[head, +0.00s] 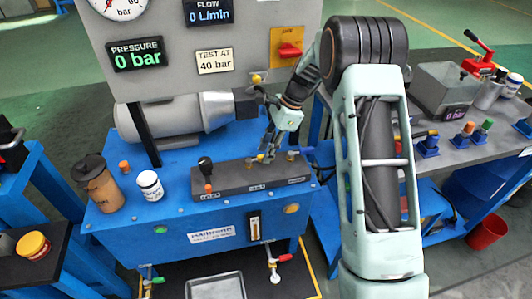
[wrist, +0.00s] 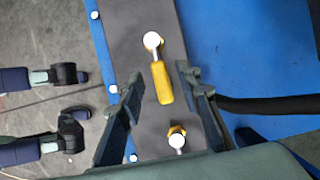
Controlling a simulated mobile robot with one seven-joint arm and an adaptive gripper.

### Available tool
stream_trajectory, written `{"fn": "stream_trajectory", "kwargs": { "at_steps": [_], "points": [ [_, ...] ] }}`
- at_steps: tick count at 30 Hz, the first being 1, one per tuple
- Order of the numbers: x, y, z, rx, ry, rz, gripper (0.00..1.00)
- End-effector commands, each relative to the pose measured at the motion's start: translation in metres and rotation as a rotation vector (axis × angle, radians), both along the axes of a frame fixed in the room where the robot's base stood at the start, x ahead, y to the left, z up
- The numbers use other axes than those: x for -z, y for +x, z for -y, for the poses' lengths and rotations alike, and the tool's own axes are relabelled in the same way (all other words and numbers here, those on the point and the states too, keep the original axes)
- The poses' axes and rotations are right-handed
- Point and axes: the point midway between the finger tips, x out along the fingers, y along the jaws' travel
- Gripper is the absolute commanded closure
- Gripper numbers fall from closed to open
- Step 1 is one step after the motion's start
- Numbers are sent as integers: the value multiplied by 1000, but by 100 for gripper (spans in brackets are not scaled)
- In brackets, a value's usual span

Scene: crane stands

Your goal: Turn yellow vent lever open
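The yellow vent lever (wrist: 163,83) shows in the wrist view, with a round white pivot cap at one end. It lies over a dark grey valve block (wrist: 130,22), its handle pointing down the picture. My gripper (wrist: 163,92) is open, with one finger on each side of the lever's handle; I see no clear contact. In the head view my gripper (head: 267,158) is low over the valve block (head: 235,177) on the blue bench, and the lever is mostly hidden by it.
A black-knobbed lever (head: 206,168) stands at the block's left end. A brown cup (head: 97,185) and a white jar (head: 150,185) stand on the bench's left.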

Motion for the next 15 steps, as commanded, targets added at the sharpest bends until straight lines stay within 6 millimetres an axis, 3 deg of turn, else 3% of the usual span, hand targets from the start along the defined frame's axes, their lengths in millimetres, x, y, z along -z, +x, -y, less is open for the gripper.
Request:
{"fn": "stream_trajectory", "kwargs": {
  "at_steps": [3,12,15],
  "points": [
    [10,-1,-1,1,-1,-1,68],
    [11,-1,-2,1,-1,-1,68],
    [11,-1,-2,1,-1,-1,79]
  ]
}}
